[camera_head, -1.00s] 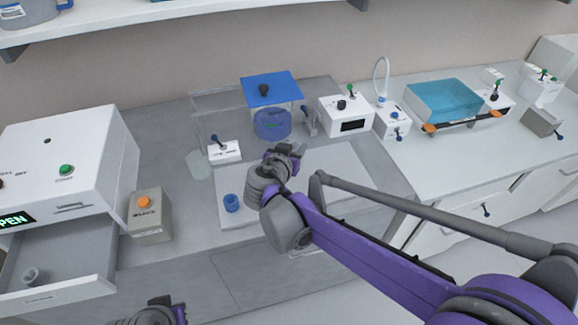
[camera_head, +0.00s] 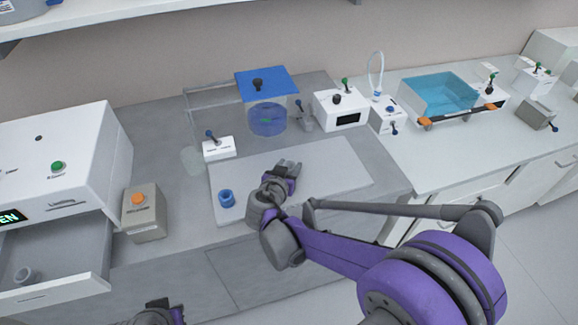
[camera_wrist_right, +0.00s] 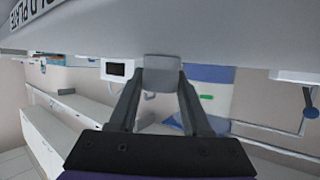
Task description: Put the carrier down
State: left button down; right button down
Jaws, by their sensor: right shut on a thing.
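My right gripper (camera_head: 289,168) is low over the pale plate (camera_head: 335,178) on the counter. In the right wrist view its two fingers (camera_wrist_right: 162,85) close on a small grey block, which I take to be the carrier (camera_wrist_right: 162,66). In the head view the fingers and wrist hide the carrier, so I cannot tell whether it touches the plate. A blue ring-shaped holder (camera_head: 227,199) sits on the plate, left of the gripper. Part of my left gripper (camera_head: 160,312) shows at the bottom edge, with its fingers unclear.
A blue-lidded clear chamber (camera_head: 267,84) stands behind the plate. A white display box (camera_head: 340,109) and a teal bath (camera_head: 438,94) stand to the right. An open drawer (camera_head: 60,265) and a grey orange-button box (camera_head: 145,213) are at left. The plate's right part is clear.

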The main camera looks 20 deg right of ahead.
jog(key=shift+c, duration=1.8)
grip_release()
